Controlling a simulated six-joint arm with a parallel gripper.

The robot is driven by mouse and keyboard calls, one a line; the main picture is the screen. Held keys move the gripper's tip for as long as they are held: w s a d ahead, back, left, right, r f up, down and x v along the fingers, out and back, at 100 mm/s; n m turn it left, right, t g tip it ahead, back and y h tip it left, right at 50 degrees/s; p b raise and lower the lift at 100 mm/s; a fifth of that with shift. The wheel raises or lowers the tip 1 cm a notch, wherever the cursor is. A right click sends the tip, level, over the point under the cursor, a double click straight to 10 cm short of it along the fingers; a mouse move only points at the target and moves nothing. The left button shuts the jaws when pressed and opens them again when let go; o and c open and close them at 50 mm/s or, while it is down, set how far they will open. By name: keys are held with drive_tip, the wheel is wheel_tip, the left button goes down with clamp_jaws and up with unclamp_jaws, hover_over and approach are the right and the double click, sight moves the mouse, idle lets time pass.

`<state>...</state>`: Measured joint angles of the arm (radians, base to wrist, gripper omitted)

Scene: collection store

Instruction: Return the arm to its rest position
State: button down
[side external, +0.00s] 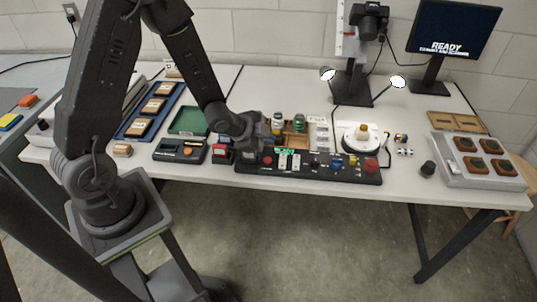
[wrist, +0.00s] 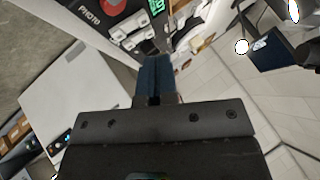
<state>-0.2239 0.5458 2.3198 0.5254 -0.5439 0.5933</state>
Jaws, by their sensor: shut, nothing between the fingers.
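My arm reaches over the long white table in the side external view. My gripper (side external: 272,130) is above the back edge of the black control panel (side external: 318,170), seen from the side and partly hidden by my wrist. In the wrist view my gripper (wrist: 153,62) shows two dark blue fingers side by side, closed together with nothing between them. The panel shows beyond the fingertips, with a PHOTO label and a small green display (wrist: 156,6). Whether the fingertips touch anything is unclear, but they look apart from the panel.
A wooden tray with jars (side external: 296,138), a white turntable (side external: 362,138), a camera stand (side external: 352,88) and a monitor (side external: 452,30) stand nearby. A dark green tray (side external: 187,122) and blue tray (side external: 138,127) lie left. A grey tray (side external: 456,176) lies right. The table's front edge is close.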

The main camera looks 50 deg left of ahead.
drive_tip(key=s+d+r+n+g+y, duration=0.1)
drive_tip(key=s+r+n, duration=0.35)
drive_tip(key=r, duration=0.55)
drive_tip(key=s+d+r+n+g+y, duration=0.15)
drive_tip(key=s+r+n, duration=0.35)
drive_tip(key=r, duration=0.5)
drive_tip(key=s+d+r, duration=0.1)
drive_tip(key=s+r, duration=0.1)
drive_tip(key=s, duration=0.3)
drive_tip(key=s+d+r+n+h, duration=0.1)
drive_tip(key=s+r, duration=0.1)
drive_tip(key=s, duration=0.3)
drive_tip(key=shift+s+d+g, duration=0.35)
